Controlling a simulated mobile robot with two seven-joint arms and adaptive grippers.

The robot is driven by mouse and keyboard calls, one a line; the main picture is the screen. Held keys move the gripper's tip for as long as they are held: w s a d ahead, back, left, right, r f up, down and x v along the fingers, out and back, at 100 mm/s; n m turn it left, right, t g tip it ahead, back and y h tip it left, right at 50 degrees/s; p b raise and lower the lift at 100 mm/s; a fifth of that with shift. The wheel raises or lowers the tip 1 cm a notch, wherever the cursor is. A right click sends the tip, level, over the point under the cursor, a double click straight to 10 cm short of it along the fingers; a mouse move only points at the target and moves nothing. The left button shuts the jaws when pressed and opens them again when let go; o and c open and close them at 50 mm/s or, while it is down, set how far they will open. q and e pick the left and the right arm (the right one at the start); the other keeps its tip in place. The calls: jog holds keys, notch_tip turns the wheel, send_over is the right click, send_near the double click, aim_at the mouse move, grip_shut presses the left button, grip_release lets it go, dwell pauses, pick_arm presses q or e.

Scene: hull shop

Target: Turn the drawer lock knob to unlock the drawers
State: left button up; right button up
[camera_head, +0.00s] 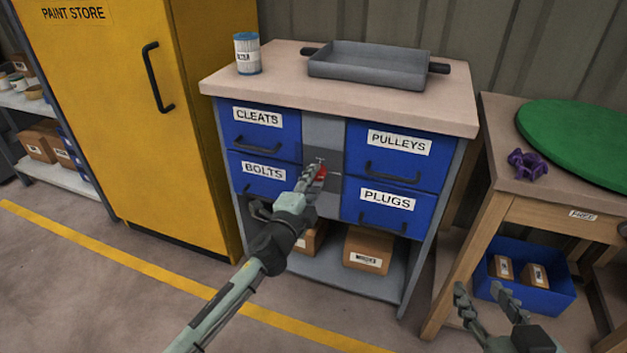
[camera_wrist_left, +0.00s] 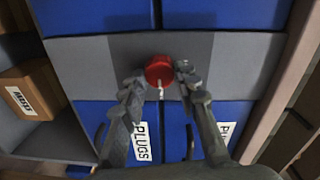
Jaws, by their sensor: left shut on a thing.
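The red lock knob (camera_head: 321,172) sits on the grey centre panel (camera_head: 324,131) between the two columns of blue drawers. In the left wrist view the knob (camera_wrist_left: 158,68) is round with a pale pointer mark on its edge. My left gripper (camera_head: 314,172) is shut on the knob, with one finger (camera_wrist_left: 132,90) on each side of it. The blue drawers labelled Cleats (camera_head: 281,140), Bolts (camera_head: 239,173), Pulleys (camera_head: 357,147) and Plugs (camera_head: 352,206) all look closed. My right gripper (camera_head: 482,300) is open and empty, low at the right.
A filter can (camera_head: 247,55) and a grey tray (camera_head: 366,66) stand on the cabinet top. A wooden table (camera_head: 500,145) holds a green disc (camera_head: 580,140) and a purple part (camera_head: 528,165). A blue bin (camera_head: 560,300) with boxes sits below, beyond my right gripper. A yellow cabinet (camera_head: 110,90) stands at left.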

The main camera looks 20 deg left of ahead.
pick_arm(q)
jog(key=o, duration=1.2)
jog(key=shift+c, duration=0.2)
jog(key=shift+s, duration=0.1)
jog(key=s, duration=1.1)
jog(key=shift+s+a+r, duration=0.2)
jog(key=shift+s+r, duration=0.1)
jog(key=shift+s, duration=0.1)
